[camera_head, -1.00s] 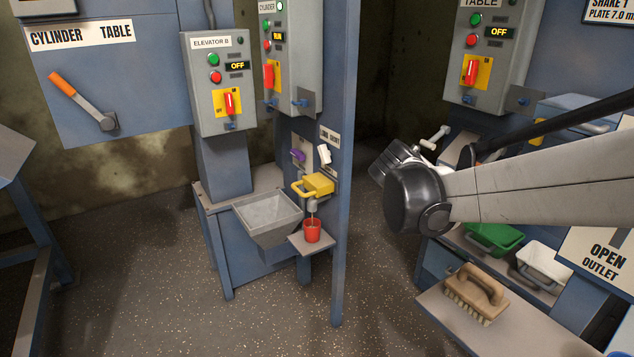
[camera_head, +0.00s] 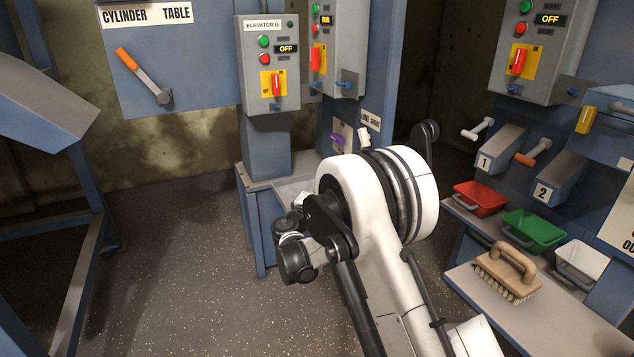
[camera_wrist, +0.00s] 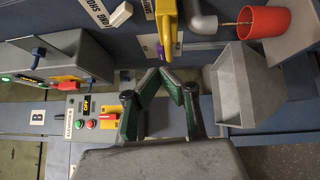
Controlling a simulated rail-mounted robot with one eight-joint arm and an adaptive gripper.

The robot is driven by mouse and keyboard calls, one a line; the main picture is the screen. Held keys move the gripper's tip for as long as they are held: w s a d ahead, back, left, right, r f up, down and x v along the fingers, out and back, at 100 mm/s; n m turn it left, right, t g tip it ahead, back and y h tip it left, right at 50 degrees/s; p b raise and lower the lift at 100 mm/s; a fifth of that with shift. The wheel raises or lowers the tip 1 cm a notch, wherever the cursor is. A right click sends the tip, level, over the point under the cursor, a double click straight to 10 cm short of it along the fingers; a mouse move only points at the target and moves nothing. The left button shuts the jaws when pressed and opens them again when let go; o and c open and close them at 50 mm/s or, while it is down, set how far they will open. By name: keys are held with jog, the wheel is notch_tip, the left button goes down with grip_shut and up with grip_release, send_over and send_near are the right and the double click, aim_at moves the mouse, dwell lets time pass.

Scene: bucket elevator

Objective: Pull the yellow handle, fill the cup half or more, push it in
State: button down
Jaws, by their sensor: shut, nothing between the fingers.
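The yellow handle (camera_wrist: 167,28) shows at the top of the sideways-turned wrist view, beside a grey spout (camera_wrist: 202,24). The red cup (camera_wrist: 264,40) is at the upper right, its mouth facing the spout. A thin brownish line runs between spout and cup; the fill level cannot be read. My gripper (camera_wrist: 160,74) is shut and empty. Its fingertips point towards the yellow handle but appear apart from it. In the head view, my arm hides the yellow handle and the cup.
A grey hopper (camera_wrist: 246,84) lies right of my fingers in the wrist view. A purple handle (camera_head: 338,138) and a white one (camera_head: 364,134) are on the panel. The Elevator B box (camera_head: 267,62) reads OFF. A brush (camera_head: 508,272) and trays stand right. Open floor lies left.

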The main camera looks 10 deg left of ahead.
jog(key=s+a+f+n+t+y, duration=0.1)
jog(key=a+f, duration=0.2)
jog(key=a, duration=0.2)
jog(key=d+b+x, duration=0.2)
jog(key=b+x, duration=0.1)
jog(key=x, duration=0.9)
jog(key=shift+d, duration=0.5)
jog(key=shift+r, duration=0.1)
jog(key=w+d, duration=0.3)
jog(key=d, duration=0.2)
jog(key=shift+w+d+b, duration=0.3)
jog(key=shift+d+b, duration=0.05)
jog(key=shift+b, duration=0.05)
